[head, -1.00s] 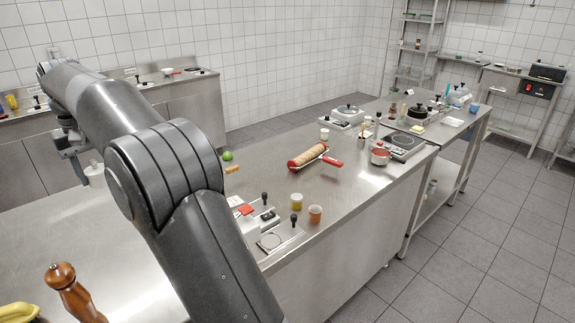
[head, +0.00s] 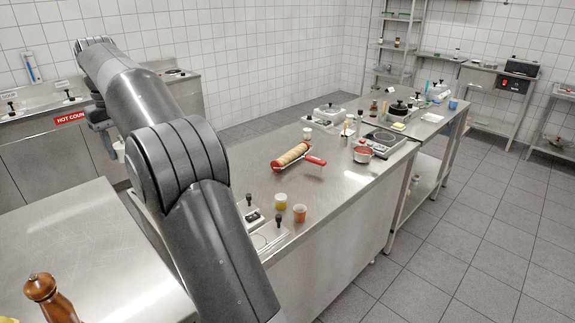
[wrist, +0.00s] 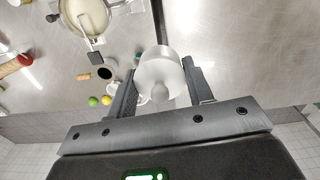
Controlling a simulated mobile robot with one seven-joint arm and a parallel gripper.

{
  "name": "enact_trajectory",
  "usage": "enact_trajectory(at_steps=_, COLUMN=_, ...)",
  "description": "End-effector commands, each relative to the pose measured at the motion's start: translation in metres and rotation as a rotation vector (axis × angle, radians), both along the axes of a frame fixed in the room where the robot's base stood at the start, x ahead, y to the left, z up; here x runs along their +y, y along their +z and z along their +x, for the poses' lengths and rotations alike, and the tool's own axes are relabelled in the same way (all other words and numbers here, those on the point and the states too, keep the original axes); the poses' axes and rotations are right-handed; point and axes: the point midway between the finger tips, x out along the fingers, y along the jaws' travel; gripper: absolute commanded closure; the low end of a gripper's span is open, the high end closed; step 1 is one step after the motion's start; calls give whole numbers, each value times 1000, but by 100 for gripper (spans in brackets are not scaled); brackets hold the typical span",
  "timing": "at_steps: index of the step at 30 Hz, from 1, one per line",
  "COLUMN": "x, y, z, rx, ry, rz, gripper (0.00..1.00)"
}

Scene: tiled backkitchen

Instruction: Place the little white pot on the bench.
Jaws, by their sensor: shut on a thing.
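The little white pot (wrist: 158,78), with a rounded knob, is held between the two fingers of my gripper (wrist: 160,68) in the wrist view. In the head view the pot (head: 119,149) shows only partly beside my arm, which hides most of it and of the gripper (head: 106,128). A bare steel worktop (wrist: 235,45) shows beyond the pot in the wrist view. Steel bench tops show in the head view: one at lower left (head: 75,240) and a long one in the middle (head: 335,185). I cannot tell which is the task's bench.
A pepper mill (head: 48,297) stands on the lower-left bench. A wall-side counter (head: 40,150) stands behind. The lower-left top is mostly clear.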

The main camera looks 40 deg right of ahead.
Motion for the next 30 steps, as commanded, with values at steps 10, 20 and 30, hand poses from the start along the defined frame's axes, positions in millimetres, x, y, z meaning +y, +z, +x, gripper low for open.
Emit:
enact_trajectory(at_steps=10, x=-152, y=0, z=-20, rx=1, ry=-42, rz=-1, gripper=93)
enact_trajectory(at_steps=20, x=-294, y=0, z=-77, rx=0, ry=-73, rz=1, gripper=93)
enact_trajectory(at_steps=30, x=-378, y=0, z=-132, rx=0, ry=-91, rz=0, gripper=93)
